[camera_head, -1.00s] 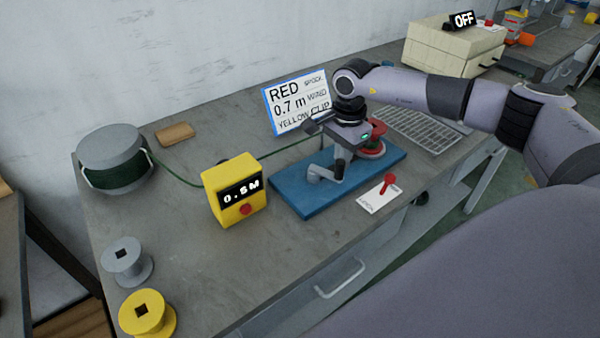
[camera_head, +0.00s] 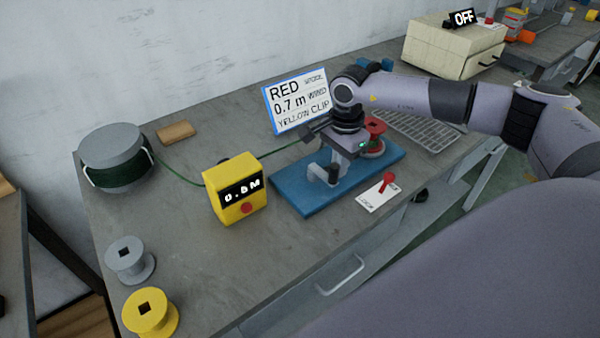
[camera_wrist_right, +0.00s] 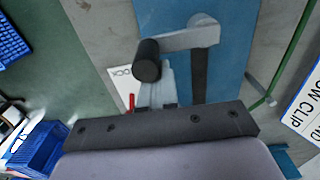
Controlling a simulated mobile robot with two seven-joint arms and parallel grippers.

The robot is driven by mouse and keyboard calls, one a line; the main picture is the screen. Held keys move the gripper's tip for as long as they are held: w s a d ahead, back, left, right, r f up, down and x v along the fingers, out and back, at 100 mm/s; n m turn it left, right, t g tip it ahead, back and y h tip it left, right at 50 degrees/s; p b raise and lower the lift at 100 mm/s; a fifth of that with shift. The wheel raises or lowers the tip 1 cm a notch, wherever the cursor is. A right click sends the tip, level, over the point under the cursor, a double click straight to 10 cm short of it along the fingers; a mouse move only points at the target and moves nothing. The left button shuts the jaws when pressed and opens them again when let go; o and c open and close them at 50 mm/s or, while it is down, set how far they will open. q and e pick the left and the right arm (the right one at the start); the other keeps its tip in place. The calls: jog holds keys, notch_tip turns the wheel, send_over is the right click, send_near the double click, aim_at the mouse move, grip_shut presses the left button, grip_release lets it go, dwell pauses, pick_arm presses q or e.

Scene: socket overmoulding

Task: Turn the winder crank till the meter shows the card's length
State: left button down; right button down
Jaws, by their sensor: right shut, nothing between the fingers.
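The winder (camera_head: 290,192) has a blue base, a red spool (camera_head: 375,128) and a grey crank (camera_head: 319,173). The wrist view shows the crank arm (camera_wrist_right: 190,38) and its black knob (camera_wrist_right: 147,62). My right gripper (camera_head: 338,160) is shut and empty, low over the winder beside the crank; whether it touches the knob I cannot tell. The yellow meter (camera_head: 222,209) reads 0.5 M or 0.6 M; the last digit is blurred. The blue-edged card (camera_head: 297,104) reads red spool, 0.7 m, yellow clip. My left gripper is out of view.
A green wire (camera_head: 180,174) runs from the large grey reel (camera_head: 112,147) through the meter towards the winder. A white plate with a red lever (camera_head: 388,182) lies in front of the winder. Grey (camera_head: 128,262) and yellow (camera_head: 150,313) spools stand front left. The middle front bench is clear.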

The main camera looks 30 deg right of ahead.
aim_at(333, 166)
jog(key=shift+s+a, duration=0.25)
jog(key=shift+a, duration=0.35)
jog(key=shift+s+a, duration=0.2)
jog(key=shift+a, duration=0.6)
jog(key=shift+a, duration=0.95)
jog(key=shift+w, duration=0.1)
